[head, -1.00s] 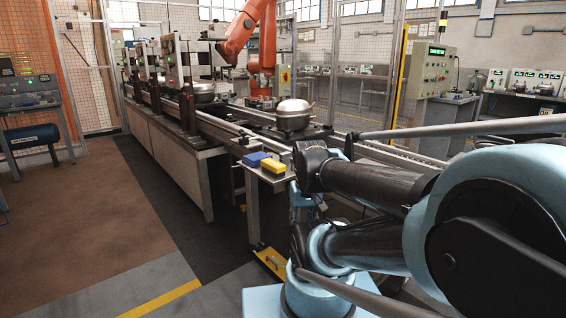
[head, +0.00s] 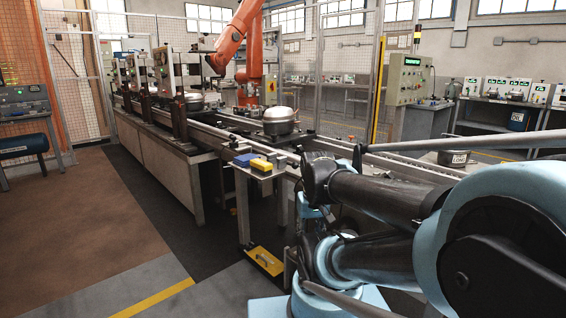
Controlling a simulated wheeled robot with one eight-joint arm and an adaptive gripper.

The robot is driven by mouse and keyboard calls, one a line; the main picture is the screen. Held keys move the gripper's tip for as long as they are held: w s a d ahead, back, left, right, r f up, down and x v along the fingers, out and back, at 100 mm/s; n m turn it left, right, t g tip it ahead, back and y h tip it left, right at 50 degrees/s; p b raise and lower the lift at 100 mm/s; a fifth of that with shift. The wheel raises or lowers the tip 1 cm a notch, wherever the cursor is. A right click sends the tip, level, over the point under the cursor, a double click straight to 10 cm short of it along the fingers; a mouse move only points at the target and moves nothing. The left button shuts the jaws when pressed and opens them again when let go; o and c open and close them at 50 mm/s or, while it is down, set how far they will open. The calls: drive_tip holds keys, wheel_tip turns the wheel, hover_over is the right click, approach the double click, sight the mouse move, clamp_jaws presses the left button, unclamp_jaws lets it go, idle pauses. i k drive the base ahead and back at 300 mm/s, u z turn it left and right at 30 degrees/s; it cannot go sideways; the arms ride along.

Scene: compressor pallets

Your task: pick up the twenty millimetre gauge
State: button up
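A blue block (head: 245,159) and a yellow block (head: 262,164) lie side by side on a small stand (head: 240,174) at the near edge of the conveyor. A flat yellow piece with a handle (head: 265,260) is lower down, under the stand. No size marking is readable, so I cannot tell which of these, if any, is the twenty millimetre gauge. My arm fills the right foreground, folded, with its dark links to the right of the stand. I cannot make out my gripper's fingers.
A conveyor line (head: 222,138) carries silver compressors (head: 280,122) on pallets. An orange robot arm (head: 240,40) stands behind it. A control cabinet (head: 408,80) and instrument benches are at the right. The brown floor (head: 90,215) at the left is clear.

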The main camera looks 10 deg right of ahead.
sight(271, 158)
drive_tip(key=z, duration=1.25)
drive_tip(key=k, duration=0.55)
drive_tip(key=u, duration=1.2)
drive_tip(key=i, duration=1)
